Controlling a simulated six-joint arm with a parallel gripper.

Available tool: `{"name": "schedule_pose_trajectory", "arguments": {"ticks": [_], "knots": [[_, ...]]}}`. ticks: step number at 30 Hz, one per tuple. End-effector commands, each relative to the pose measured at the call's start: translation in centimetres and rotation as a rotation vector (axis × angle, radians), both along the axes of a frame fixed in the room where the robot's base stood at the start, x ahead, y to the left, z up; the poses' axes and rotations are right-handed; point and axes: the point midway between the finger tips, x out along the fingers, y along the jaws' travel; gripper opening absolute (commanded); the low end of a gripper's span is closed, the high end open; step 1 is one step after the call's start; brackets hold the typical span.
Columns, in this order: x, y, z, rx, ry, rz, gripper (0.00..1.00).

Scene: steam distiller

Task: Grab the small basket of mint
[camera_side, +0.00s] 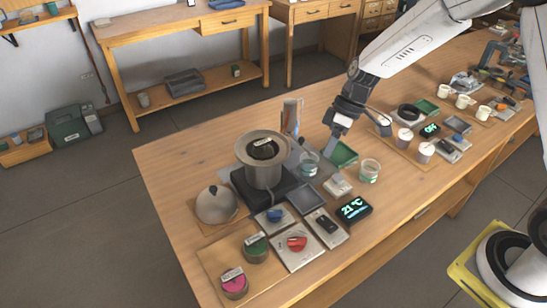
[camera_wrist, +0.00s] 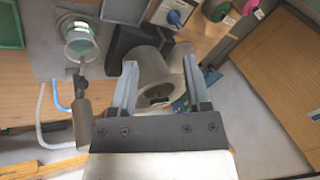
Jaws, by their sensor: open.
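A small round basket with green contents and a label card, which looks like the mint (camera_side: 256,247), stands on a wooden board at the near left of the table. A similar basket with pink contents (camera_side: 235,285) stands beside it. Both show small at the top of the wrist view, the green one (camera_wrist: 216,10) partly cut off and the pink one (camera_wrist: 252,6) to its right. My gripper (camera_side: 338,134) is well away from them, above the far side of the table near the green tray. In the wrist view my gripper (camera_wrist: 160,68) is open, its fingers apart and empty.
A metal pot (camera_side: 265,172) on a dark base stands between my gripper and the baskets. A domed lid (camera_side: 216,204), glass beakers (camera_side: 369,171), a temperature display (camera_side: 354,209) and a red-knob panel (camera_side: 297,246) surround it.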

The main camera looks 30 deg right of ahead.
Motion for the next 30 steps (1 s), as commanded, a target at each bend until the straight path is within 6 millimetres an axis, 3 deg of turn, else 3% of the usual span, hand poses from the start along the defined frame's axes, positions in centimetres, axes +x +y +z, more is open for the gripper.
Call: {"name": "schedule_pose_trajectory", "arguments": {"ticks": [9, 18, 24, 30], "knots": [[5.7, 2.2, -1.2, 0.275, -0.141, 0.261, 0.62], [10.2, 3.7, -1.9, 0.508, -0.373, 0.462, 0.62], [12.6, 4.1, -2.1, 0.638, -0.570, 0.573, 0.62], [13.9, 4.3, -2.1, 0.704, -0.702, 0.633, 0.62]]}}
